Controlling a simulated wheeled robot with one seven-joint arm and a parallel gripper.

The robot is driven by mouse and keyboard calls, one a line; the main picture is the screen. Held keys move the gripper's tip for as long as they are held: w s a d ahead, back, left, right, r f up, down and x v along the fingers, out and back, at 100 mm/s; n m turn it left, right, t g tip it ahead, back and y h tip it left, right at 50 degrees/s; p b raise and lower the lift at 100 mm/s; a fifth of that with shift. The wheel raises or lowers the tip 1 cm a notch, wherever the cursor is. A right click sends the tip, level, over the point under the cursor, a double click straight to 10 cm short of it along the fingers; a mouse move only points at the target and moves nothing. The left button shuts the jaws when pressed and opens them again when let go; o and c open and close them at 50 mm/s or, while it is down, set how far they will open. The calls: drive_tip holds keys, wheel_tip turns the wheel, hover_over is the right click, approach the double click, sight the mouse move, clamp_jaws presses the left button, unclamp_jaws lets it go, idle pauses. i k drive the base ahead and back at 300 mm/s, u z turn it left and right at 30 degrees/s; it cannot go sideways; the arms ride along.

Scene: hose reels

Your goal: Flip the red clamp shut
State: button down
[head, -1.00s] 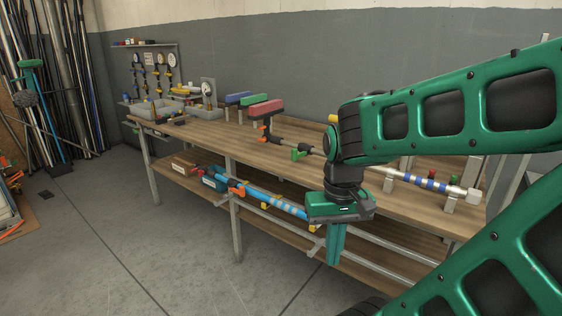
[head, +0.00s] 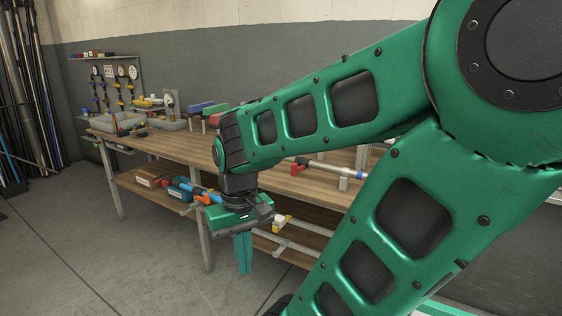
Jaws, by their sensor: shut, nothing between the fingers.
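A small red part, which looks like the red clamp (head: 299,164), sits at the left end of a pale pipe (head: 328,168) along the bench top. It is too small to tell whether it is open or shut. My gripper (head: 243,268) points down with its two teal fingers together and nothing between them. It hangs in front of the bench's front edge, in the picture left of and below the red part, and apart from it. My arm hides part of the bench top behind it.
The wooden bench (head: 180,146) has a lower shelf holding a blue tool case (head: 180,188) and pipes. Grey bins (head: 120,121) and a gauge (head: 168,101) stand at its far left. The grey floor (head: 110,235) in front is clear.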

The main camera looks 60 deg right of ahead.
sight(294, 170)
drive_tip(key=u, duration=0.1)
drive_tip(key=i, duration=1.3)
drive_tip(key=z, duration=1.95)
